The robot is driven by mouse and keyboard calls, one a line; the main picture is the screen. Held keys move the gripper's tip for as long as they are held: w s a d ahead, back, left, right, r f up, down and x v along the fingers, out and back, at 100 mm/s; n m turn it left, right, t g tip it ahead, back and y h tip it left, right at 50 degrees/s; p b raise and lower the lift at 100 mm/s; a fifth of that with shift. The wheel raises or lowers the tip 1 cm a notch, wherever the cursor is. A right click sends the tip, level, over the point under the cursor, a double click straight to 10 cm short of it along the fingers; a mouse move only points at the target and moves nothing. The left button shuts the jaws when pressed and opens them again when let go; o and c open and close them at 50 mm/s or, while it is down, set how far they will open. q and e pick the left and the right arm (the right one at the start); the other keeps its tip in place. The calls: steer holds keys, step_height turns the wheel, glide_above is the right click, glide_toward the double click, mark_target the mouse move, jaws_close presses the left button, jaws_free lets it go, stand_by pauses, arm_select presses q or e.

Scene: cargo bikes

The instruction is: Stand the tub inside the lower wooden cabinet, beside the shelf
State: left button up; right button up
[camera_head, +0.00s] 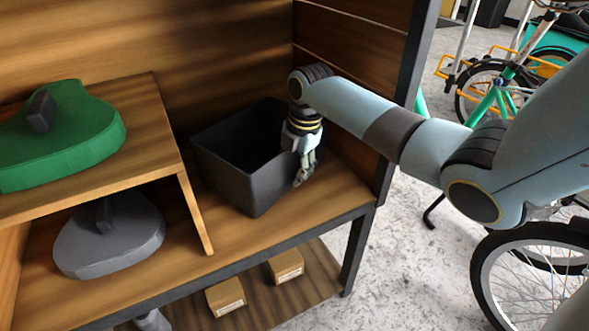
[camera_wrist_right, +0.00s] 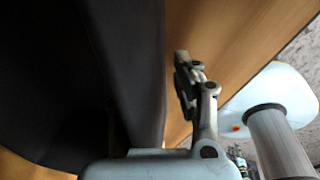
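The tub (camera_head: 225,178) is a dark, square, open-topped box. It stands upright on the cabinet floor, to the right of the shelf (camera_head: 165,130), with a strip of floor between them. The wooden cabinet (camera_head: 340,205) has a dark metal frame. My right gripper (camera_head: 304,172) points down at the tub's right side wall. In the right wrist view, one finger of the right gripper (camera_wrist_right: 188,85) shows outside the tub wall (camera_wrist_right: 142,75), with a narrow gap of wood between them. The other finger is hidden in the dark.
A green saddle-shaped piece (camera_head: 65,145) lies on the shelf and a grey one (camera_head: 110,243) below it. Two small cartons (camera_head: 226,297) (camera_head: 287,265) sit on the lower board. A frame post (camera_head: 405,90) stands right of my gripper. Bikes (camera_head: 500,90) are beyond.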

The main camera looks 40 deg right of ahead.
step_height(320, 180, up, 12)
steer(key=s+p, duration=0.1)
steer(key=p, duration=0.3)
steer(key=shift+s+d, duration=0.35)
steer(key=shift+f, duration=0.15)
